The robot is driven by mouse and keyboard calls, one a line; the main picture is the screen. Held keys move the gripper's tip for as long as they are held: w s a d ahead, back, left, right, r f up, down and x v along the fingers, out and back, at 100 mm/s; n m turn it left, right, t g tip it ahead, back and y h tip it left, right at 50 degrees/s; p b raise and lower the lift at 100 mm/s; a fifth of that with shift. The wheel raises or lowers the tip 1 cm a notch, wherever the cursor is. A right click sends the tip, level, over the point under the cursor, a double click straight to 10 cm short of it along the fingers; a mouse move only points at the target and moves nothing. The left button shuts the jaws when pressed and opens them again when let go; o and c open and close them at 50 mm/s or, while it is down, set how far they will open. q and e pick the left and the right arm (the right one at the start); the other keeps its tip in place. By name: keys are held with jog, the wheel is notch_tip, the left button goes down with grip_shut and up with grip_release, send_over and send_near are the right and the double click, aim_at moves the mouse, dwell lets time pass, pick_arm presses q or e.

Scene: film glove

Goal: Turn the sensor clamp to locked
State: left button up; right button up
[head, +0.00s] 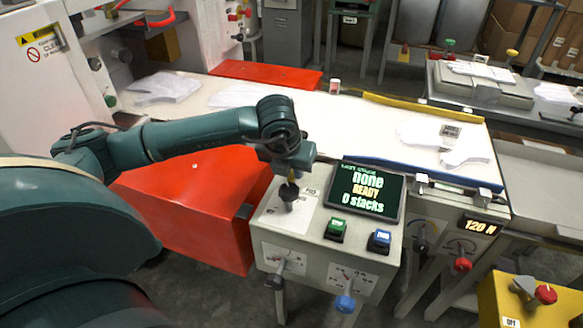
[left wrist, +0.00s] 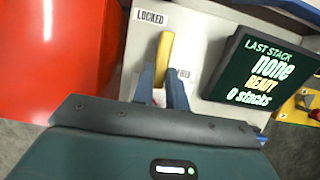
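The sensor clamp shows as a yellow lever (left wrist: 165,52) on the pale console top in the left wrist view. Its far end points towards the LOCKED label (left wrist: 150,17). A second label (left wrist: 184,74), partly covered, lies to the right of the lever. My left gripper (left wrist: 161,78) has one finger on each side of the lever, and the lever fills the gap between them. In the head view my left gripper (head: 289,190) points down at the console's left top and hides most of the clamp. My right gripper is not in view.
A black screen (head: 367,191) reading none, READY, 0 stacks stands right of the clamp. Green (head: 336,229) and blue (head: 379,240) buttons sit in front of it. A red housing (head: 195,205) stands left of the console. A white worktable (head: 330,118) lies behind.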

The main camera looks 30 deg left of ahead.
pick_arm(q)
grip_shut()
